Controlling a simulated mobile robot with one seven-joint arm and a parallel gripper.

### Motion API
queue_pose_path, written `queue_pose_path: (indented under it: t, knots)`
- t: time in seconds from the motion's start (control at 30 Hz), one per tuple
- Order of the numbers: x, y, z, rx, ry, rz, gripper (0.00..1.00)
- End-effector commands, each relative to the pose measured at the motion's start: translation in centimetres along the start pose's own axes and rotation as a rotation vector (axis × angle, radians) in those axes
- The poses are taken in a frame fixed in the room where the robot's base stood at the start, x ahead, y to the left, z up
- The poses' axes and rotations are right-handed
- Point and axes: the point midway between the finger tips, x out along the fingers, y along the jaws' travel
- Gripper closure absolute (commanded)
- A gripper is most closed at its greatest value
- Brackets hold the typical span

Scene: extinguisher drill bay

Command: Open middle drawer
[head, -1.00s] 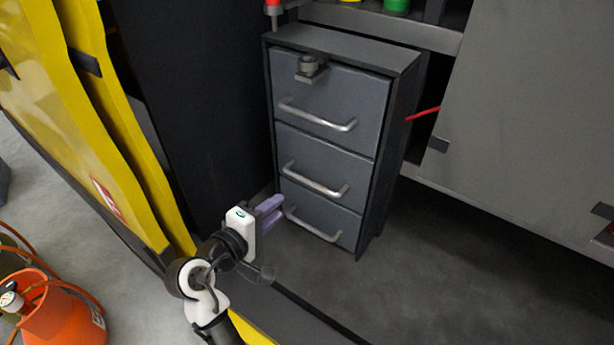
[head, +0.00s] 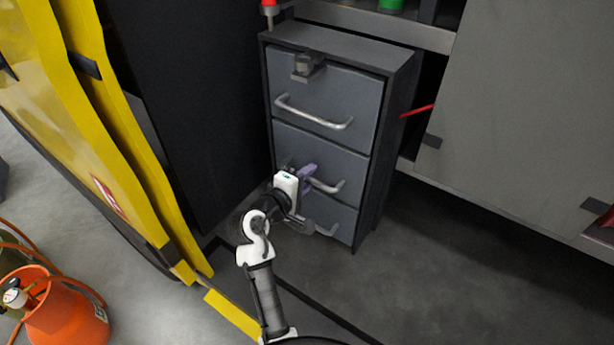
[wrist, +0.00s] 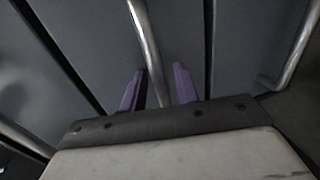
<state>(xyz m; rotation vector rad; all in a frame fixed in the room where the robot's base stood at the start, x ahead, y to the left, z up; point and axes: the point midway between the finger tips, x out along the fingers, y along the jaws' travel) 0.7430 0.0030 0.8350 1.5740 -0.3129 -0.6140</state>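The middle drawer (head: 346,164) is the central one of three grey drawers in a dark cabinet. Its front looks flush with the others, so it appears closed. Its silver bar handle (head: 329,187) is partly hidden behind my gripper (head: 307,173), which is at the handle's left half. In the wrist view the handle (wrist: 146,32) runs between the two purple fingers of my gripper (wrist: 158,72). A gap shows on each side of the bar, so the gripper is open around it. Whether a finger touches the bar I cannot tell.
The top drawer (head: 345,90) has a handle and a small latch-like fitting. The bottom drawer (head: 345,217) is partly hidden by my arm. A dark panel stands left, a grey panel (head: 530,110) right. The floor (head: 450,270) in front right is clear. An orange cylinder (head: 65,315) stands lower left.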

Motion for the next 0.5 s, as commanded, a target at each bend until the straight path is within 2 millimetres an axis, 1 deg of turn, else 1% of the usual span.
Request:
queue_pose_path:
  t: [0.17,0.2,0.4,0.43,0.5]
  knots:
    - [0.02,-0.01,0.0,0.0,0.0,0.0,0.69]
    - [0.01,-0.01,0.0,0.0,0.0,0.0,0.71]
    - [-0.01,-0.01,0.0,0.0,0.0,0.0,0.97]
    - [-0.02,-0.01,0.0,0.0,0.0,0.0,1.0]
    - [-0.02,-0.01,0.0,0.0,0.0,0.0,1.0]
